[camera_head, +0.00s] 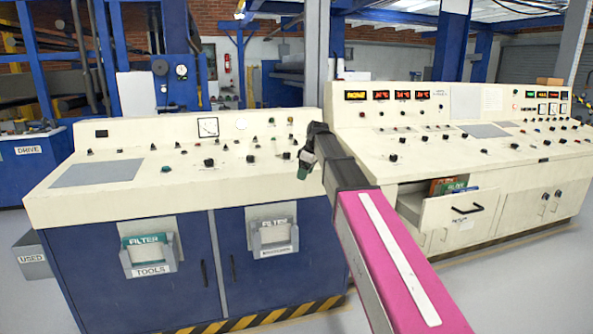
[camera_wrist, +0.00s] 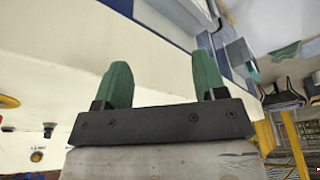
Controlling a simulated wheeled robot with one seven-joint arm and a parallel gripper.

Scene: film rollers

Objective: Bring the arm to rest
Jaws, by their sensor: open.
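My gripper (camera_head: 304,164) is at the end of my pink and black arm, in front of the cream control desk. In the wrist view my gripper (camera_wrist: 158,82) has two green fingers standing well apart with nothing between them. Cream panel surface and part of a blue front lie behind the fingers there. In the head view the arm reaches up from the lower right and covers part of the gap between the two desks. Whether the gripper touches the desk cannot be told.
The left desk (camera_head: 100,203) bears knobs and two front holders, the tools holder (camera_head: 150,262) with a teal filter item. The right desk (camera_head: 540,172) has an open drawer (camera_head: 455,212) with several items. A grey used bin (camera_head: 30,262) is at far left. Floor shows at lower right.

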